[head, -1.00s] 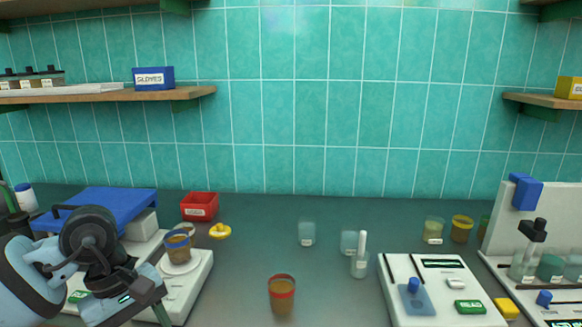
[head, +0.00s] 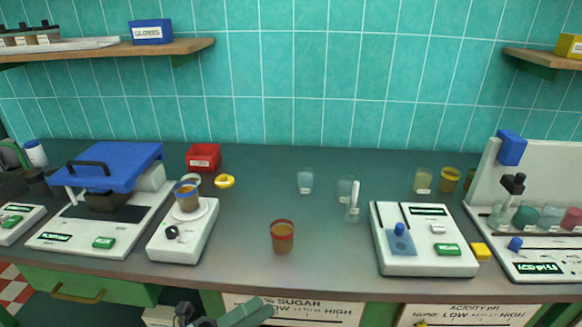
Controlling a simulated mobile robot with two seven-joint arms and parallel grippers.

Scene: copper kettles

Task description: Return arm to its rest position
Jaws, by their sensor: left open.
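My left gripper (head: 226,312) shows at the bottom edge of the head view, low in front of the counter. Its dark and green finger parts are visible, and the rest of the arm is cut off by the frame. It is open, and I see nothing held in it. It is apart from the things on the counter. My right gripper is not in view.
The dark counter (head: 250,240) carries a blue-lidded device (head: 115,165), a white scale (head: 182,240) with a brown cup (head: 187,197), another brown cup (head: 282,238) and a white meter (head: 424,240). Drawers and signs (head: 290,308) front it.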

